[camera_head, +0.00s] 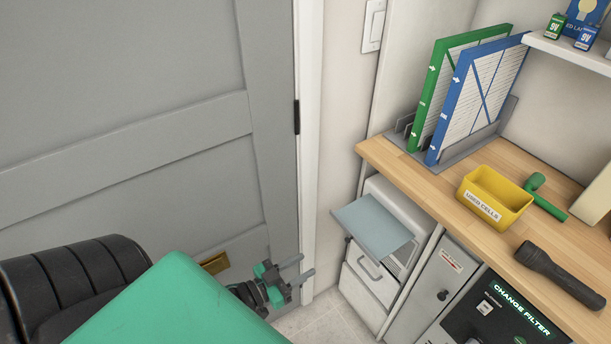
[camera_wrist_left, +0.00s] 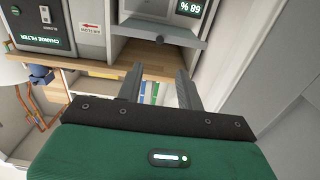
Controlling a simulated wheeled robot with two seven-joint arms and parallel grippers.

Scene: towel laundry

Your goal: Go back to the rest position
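My left gripper (camera_head: 298,271) is in the lower middle of the head view, in front of the grey door and left of the cabinet under the counter. It touches nothing that I can see. In the left wrist view its two grey fingers (camera_wrist_left: 160,88) stand apart with nothing held between them. My green left forearm fills the lower left of the head view. My right gripper is in neither view.
A wooden counter (camera_head: 411,176) at right holds a yellow bin (camera_head: 509,191), a black flashlight (camera_head: 560,275) and green and blue framed filters (camera_head: 477,98). Below it a grey-blue flap (camera_head: 373,226) juts out near the gripper. The grey door (camera_head: 120,90) fills the left.

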